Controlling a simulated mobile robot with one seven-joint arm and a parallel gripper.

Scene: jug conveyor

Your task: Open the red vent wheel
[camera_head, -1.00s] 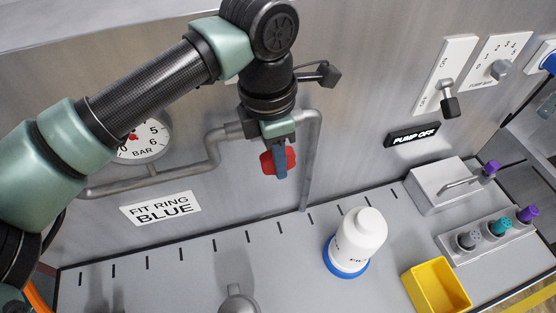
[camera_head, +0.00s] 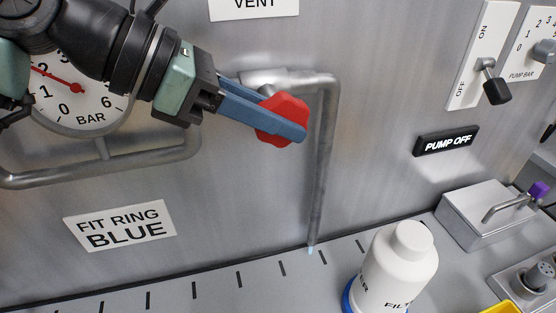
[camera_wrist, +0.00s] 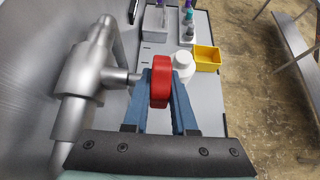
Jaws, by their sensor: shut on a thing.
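The red vent wheel (camera_head: 284,119) is on a grey pipe fitting on the metal wall, below the VENT label (camera_head: 253,8). My gripper (camera_head: 285,122) reaches it from the left, its blue fingers on either side of the wheel. In the wrist view the wheel (camera_wrist: 160,82) sits between the two blue fingers, and my gripper (camera_wrist: 163,85) is shut on it. The wheel's stem joins the pipe fitting (camera_wrist: 84,80) to the left. The pressure gauge (camera_head: 80,92) has a red needle pointing up and left, between 1 and 3.
A white filter jug (camera_head: 398,265) with a blue ring (camera_head: 347,297) stands on the bench below right. A vertical pipe (camera_head: 319,170) runs beside the wheel. A yellow bin (camera_wrist: 207,58) stands beyond.

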